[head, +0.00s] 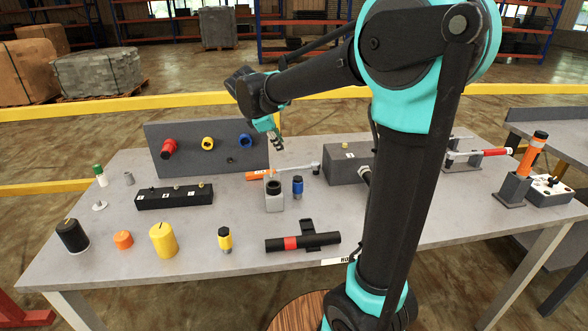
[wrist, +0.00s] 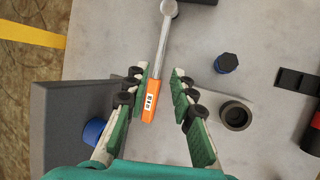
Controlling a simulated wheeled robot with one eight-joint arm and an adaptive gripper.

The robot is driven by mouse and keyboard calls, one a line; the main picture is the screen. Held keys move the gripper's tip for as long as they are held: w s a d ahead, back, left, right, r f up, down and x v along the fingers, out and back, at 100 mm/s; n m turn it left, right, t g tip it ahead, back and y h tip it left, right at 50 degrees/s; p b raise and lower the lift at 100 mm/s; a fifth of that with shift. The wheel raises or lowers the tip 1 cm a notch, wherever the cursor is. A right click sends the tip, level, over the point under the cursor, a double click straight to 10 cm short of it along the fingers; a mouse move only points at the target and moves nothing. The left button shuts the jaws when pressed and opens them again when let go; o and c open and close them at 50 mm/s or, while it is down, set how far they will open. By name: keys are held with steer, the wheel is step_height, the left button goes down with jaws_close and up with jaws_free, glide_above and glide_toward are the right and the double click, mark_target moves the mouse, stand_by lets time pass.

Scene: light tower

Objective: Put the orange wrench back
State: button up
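The orange wrench (head: 258,176) lies on the grey table behind a small grey block, its silver shaft pointing right. In the wrist view, its orange handle (wrist: 152,102) with a white label shows between the fingers, and its shaft runs up to a round head. My gripper (head: 277,142) is above the table, higher than the wrench and apart from it. In the wrist view, my gripper (wrist: 161,76) is open, with empty space between the fingers. I cannot tell which spot is the wrench's own place.
An upright grey panel (head: 165,137) with coloured rings stands at the left. A red-handled tool (head: 490,152) is at the right. A black-and-red flashlight (head: 303,242) lies in front.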

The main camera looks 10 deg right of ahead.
glide_above(296, 168)
steer(key=s+a, duration=0.2)
steer(key=a, duration=0.1)
steer(key=f, duration=0.9)
steer(key=shift+w+d, duration=0.2)
steer(key=shift+x, duration=2.65)
steer(key=shift+s+d, duration=0.2)
steer(key=shift+c, duration=0.5)
jaws_close()
